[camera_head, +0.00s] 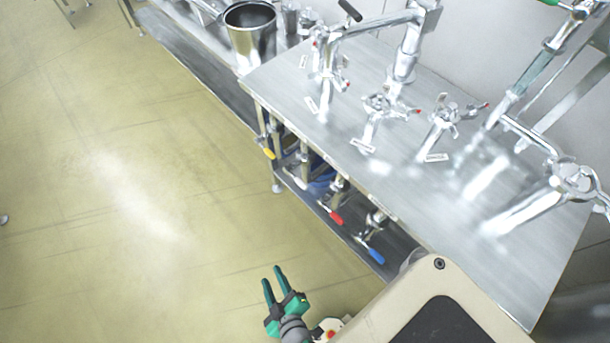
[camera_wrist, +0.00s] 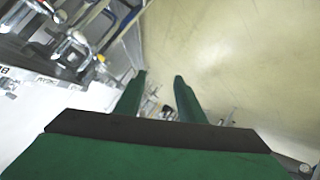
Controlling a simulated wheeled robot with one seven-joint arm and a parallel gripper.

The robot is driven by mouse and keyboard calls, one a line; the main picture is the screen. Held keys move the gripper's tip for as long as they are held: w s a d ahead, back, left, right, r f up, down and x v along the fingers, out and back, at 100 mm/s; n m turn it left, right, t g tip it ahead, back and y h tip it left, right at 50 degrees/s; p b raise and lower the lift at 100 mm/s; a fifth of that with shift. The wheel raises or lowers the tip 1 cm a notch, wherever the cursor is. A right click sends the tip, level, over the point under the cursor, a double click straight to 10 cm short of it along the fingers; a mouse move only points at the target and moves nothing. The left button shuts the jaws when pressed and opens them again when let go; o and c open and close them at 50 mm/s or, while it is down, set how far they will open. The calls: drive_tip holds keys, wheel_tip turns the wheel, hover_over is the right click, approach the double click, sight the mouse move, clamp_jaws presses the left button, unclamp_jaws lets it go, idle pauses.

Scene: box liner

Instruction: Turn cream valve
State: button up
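Under the steel table, lever valves hang in a row with coloured handles: a yellow handle (camera_head: 268,153), a pale, whitish handle (camera_head: 295,182), a red handle (camera_head: 331,215) and a blue handle (camera_head: 376,255). The pale one looks like the cream valve, but it is small and hard to make out. My gripper (camera_head: 273,276) has green fingers, which are apart with nothing between them. It is over the floor, in front of the table and below the handles in the picture. In the wrist view my gripper (camera_wrist: 160,80) also shows parted fingers; I cannot pick out the cream handle there.
The steel table (camera_head: 275,85) carries chrome taps and pipes with small labels, too small to read. A metal pot (camera_head: 250,35) stands at the back left. A lower shelf (camera_head: 345,228) runs under the valves. The yellowish floor (camera_head: 120,200) at left is clear.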

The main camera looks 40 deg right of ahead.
drive_tip(key=w+d+f+n+g+h, duration=0.1)
drive_tip(key=w+d+f+g+h, duration=0.1)
drive_tip(key=w+d+f+h, duration=0.55)
drive_tip(key=w+d+r+g+h, duration=0.1)
drive_tip(key=w+d+r+h, duration=0.1)
drive_tip(key=w+d, duration=0.5)
drive_tip(key=w+d+r+g+h, duration=0.1)
drive_tip(key=w+d, duration=0.7)
drive_tip(key=d, duration=0.8)
wheel_tip(320, 180, up, 2)
drive_tip(key=shift+r+h, duration=0.25)
drive_tip(key=shift+h, duration=0.3)
clamp_jaws()
